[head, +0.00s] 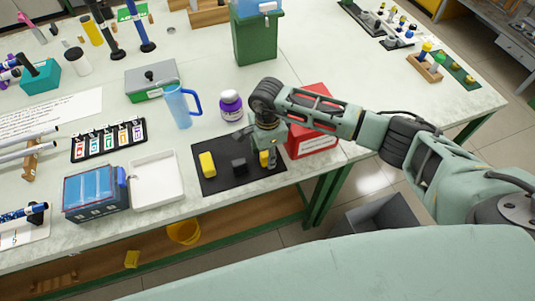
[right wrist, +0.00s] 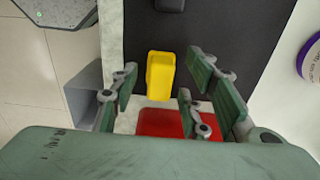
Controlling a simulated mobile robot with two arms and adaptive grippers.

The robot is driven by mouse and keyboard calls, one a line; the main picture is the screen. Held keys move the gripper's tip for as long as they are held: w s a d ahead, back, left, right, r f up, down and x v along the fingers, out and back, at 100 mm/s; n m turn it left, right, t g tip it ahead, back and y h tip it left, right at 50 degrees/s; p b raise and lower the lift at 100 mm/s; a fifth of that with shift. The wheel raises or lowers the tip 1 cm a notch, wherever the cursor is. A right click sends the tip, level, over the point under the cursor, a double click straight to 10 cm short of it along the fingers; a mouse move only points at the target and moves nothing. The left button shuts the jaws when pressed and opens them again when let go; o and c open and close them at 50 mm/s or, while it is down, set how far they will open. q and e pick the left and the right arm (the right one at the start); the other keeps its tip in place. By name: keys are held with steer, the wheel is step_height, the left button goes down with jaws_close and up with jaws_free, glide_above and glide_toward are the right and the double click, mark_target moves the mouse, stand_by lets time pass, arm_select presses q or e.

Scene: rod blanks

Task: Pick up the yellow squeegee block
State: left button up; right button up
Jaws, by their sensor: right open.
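A black mat (head: 232,183) on the table carries a yellow block (head: 207,164) at its left, a dark block (head: 239,166) in the middle and a second yellow block (head: 264,159) at its right. I cannot tell from shape which yellow one is the squeegee block. My right gripper (head: 268,150) points down over the right yellow block and partly hides it. In the right wrist view that yellow block (right wrist: 160,75) shows between the spread, open fingers (right wrist: 163,80), with nothing gripped. My left gripper is out of view.
A red box (head: 313,143) stands just right of the mat, close to my right gripper; it also shows in the right wrist view (right wrist: 160,123). A purple-labelled bottle (head: 230,105) stands behind the mat. A white tray (head: 157,180) lies left of it.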

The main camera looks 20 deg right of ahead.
mark_target(267, 153)
steer(key=shift+f, duration=0.2)
steer(key=shift+c, duration=0.2)
jaws_close()
steer(key=shift+r, duration=0.1)
steer(key=shift+w+r+b, duration=0.1)
steer(key=shift+r+b, duration=0.35)
steer(key=shift+r, duration=0.15)
step_height(267, 153, up, 3)
steer(key=shift+f+b, duration=0.1)
steer(key=shift+b, duration=0.65)
steer(key=s+d+r+b, duration=0.1)
steer(key=s+d+r, duration=0.1)
steer(key=s, duration=0.3)
steer(key=s+d+r+b, duration=0.1)
steer(key=s+d+r, duration=0.2)
steer(key=s+r, duration=0.2)
steer(key=shift+s+b, duration=0.35)
steer(key=shift+b, duration=0.05)
steer(key=shift+d, duration=0.1)
